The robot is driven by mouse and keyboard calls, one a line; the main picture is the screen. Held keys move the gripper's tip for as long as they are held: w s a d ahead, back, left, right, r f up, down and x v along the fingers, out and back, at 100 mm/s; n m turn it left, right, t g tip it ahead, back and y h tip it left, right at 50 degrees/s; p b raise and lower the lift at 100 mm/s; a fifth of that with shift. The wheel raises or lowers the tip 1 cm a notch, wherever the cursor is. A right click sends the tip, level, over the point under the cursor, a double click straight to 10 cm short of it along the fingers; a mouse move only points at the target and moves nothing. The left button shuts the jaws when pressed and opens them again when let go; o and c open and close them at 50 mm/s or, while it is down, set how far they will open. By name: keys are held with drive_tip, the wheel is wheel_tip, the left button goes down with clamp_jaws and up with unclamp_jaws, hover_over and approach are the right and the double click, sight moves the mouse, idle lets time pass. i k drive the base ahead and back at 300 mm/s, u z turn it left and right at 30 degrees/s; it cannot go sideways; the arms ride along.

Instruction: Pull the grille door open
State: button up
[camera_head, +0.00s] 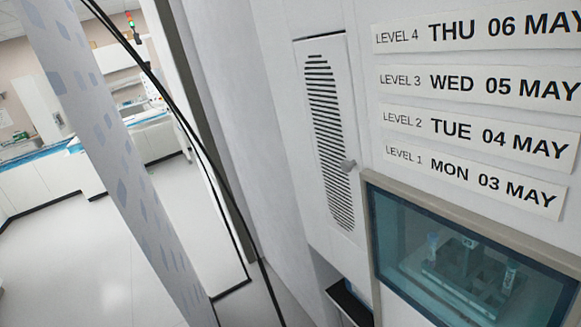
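The grille door (328,140) is a tall, narrow white panel with a column of dark horizontal slots. It stands in the white cabinet front, near the middle of the view, and looks closed. A small grey knob (348,165) sticks out at its right edge, about halfway down. The view is tilted, so the door leans in the picture. My gripper does not show in this view, and nothing is seen touching the door or the knob.
Date labels (480,84) are on the cabinet to the right. Below them a teal window (470,265) shows a rack with tubes. A dark opening (350,302) lies under the door. A black cable (190,130) and patterned panel (105,150) cross the left. Open floor (80,270) lies beyond.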

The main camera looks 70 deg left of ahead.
sight(324, 64)
drive_tip(key=u, duration=1.4)
